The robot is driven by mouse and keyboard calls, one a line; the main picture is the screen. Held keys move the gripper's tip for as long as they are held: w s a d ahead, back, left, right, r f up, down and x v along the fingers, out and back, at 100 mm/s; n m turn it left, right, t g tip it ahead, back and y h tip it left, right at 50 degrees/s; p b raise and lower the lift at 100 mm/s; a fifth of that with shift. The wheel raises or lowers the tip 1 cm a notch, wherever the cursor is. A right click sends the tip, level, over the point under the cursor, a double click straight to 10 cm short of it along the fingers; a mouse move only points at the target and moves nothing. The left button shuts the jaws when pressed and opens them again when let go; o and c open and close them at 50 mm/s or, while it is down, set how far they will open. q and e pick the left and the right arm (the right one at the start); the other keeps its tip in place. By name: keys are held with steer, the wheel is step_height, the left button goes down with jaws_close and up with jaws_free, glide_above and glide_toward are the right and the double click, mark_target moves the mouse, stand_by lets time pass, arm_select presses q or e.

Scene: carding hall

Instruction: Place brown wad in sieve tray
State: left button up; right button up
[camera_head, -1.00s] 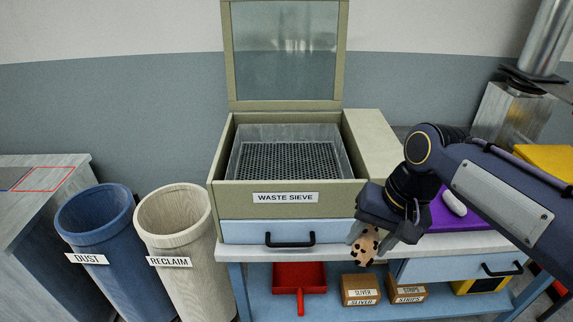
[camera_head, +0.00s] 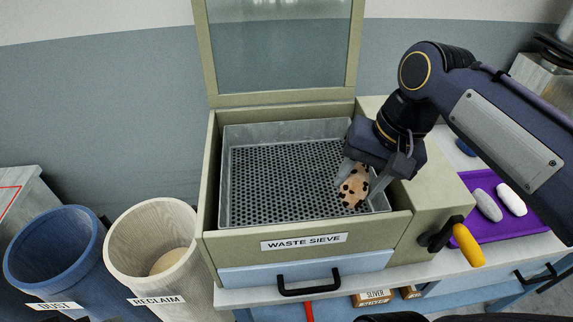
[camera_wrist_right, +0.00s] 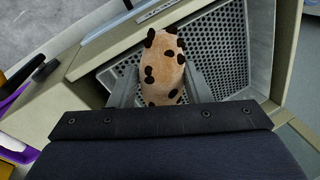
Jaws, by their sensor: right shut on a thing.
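The brown wad (camera_head: 355,187), light brown with dark spots, is held in my right gripper (camera_head: 362,184). The gripper is shut on it. In the right wrist view the wad (camera_wrist_right: 164,72) sits between the two fingers, with the perforated mesh behind it. The sieve tray (camera_head: 226,190) is a grey metal tray with a perforated floor, inside the open waste sieve box (camera_head: 206,215). In the head view the wad overlaps the tray's right front part. I cannot tell whether it touches the mesh. My left gripper is not in view.
The sieve lid (camera_head: 281,50) stands raised at the back. A yellow-handled crank (camera_head: 468,246) juts from the box's right side. A purple tray (camera_head: 516,224) holds a grey and a white wad. The blue dust bin (camera_head: 50,250) and cream reclaim bin (camera_head: 150,228) stand left.

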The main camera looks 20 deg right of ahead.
steer(key=w+a+f, duration=0.1)
steer(key=w+f, duration=0.2)
steer(key=w, duration=0.1)
steer(key=w+a+f+p, duration=0.1)
steer(key=w+a+f, duration=0.1)
steer(key=w+f, duration=0.1)
steer(key=w+a+f+p, duration=0.1)
steer(key=w+f, duration=0.2)
steer(key=w, duration=0.2)
steer(key=shift+w+a+f, duration=0.15)
steer(key=shift+w+a, duration=0.1)
steer(key=shift+w, duration=0.1)
steer(key=x, duration=0.3)
steer(key=shift+d+f, duration=0.25)
steer(key=shift+f, duration=0.1)
